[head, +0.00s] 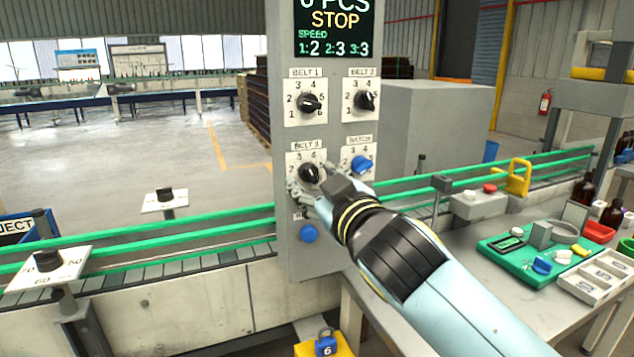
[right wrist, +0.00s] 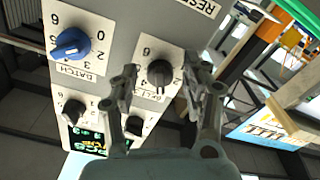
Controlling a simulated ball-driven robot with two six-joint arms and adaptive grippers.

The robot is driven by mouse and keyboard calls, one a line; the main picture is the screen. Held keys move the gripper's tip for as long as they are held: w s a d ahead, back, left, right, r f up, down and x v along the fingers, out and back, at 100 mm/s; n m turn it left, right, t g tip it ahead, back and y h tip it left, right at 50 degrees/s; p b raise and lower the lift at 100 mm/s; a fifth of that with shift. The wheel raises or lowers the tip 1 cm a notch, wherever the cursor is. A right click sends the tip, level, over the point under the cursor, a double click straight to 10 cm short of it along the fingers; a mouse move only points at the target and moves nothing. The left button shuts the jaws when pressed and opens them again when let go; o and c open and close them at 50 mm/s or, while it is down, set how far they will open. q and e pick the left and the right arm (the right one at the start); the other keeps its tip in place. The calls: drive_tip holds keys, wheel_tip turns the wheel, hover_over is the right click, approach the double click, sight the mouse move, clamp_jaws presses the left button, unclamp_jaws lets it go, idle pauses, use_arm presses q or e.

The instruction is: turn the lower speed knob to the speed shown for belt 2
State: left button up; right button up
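The grey control panel (head: 334,250) carries dials for belts 1, 2 and 3 and a batch dial. Its display (head: 335,30) reads SPEED 1:2, 2:3, 3:3. The black Belt 3 knob (head: 309,172) is the lower speed knob. My right gripper (head: 310,188) is at this dial, covering its lower part. In the right wrist view, the open fingers (right wrist: 160,66) stand on both sides of the Belt 3 knob (right wrist: 160,74), with gaps. I cannot tell its exact setting. The Belt 2 knob (head: 364,99) is above right. My left gripper is not in view.
The blue batch knob (head: 361,163) is close beside my right gripper. A blue button (head: 308,233) is below it. Green conveyor rails (head: 200,222) run behind the panel. A bench with a green tray (head: 510,262) and bottles stands at right.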

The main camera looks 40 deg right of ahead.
drive_tip(key=shift+s, duration=0.1)
drive_tip(key=v, duration=1.1)
drive_tip(key=shift+s, duration=0.4)
